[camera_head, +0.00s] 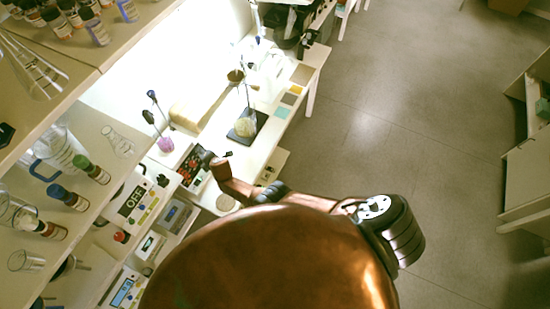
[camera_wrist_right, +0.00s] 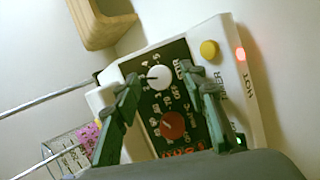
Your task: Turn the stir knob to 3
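The stirrer's dark control panel (camera_wrist_right: 150,60) fills the middle of the right wrist view. It carries a white knob (camera_wrist_right: 159,78), beside the stir lettering, and a red knob (camera_wrist_right: 172,125) nearer my gripper. A small dark mark shows on the white knob's left side; the small dial numbers are hard to read. My right gripper (camera_wrist_right: 160,78) is open, with one fingertip on each side of the white knob and visible gaps between. In the head view, the panel (camera_head: 192,166) is partly covered by my right gripper (camera_head: 208,160). My left gripper is not in view.
The stirrer's white housing (camera_wrist_right: 222,75) has a yellow button (camera_wrist_right: 209,49) and a lit red HOT lamp (camera_wrist_right: 240,54). Shelves with bottles (camera_head: 92,168) line the head view's left. Floor (camera_head: 420,110) is clear at right.

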